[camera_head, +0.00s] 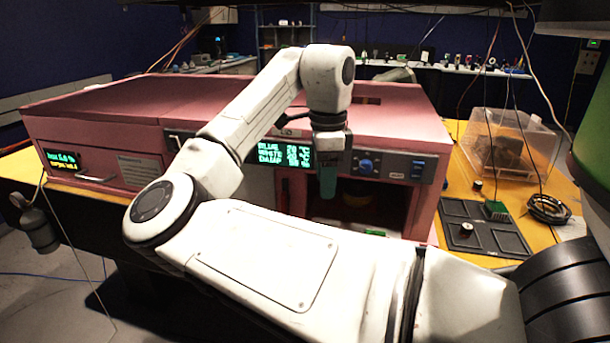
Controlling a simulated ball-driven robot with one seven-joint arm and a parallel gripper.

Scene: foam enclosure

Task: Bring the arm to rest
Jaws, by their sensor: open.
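My white arm reaches across the view from the lower right, bends at the left and comes back up to the middle. My gripper (328,178) hangs at its end, pointing down, in front of the pink enclosure (245,102). It is small and partly dark here, with greenish fingers before the enclosure's dark open front. I see nothing held in it. My arm hides part of the enclosure's front.
The enclosure's front has green-lit displays (284,155) and a blue knob (366,166). On the yellow table (462,186) at right are a black tray (470,236), a clear box (505,140) and a coil (548,208). Thin cables hang at right. A grey bottle (38,228) hangs at left.

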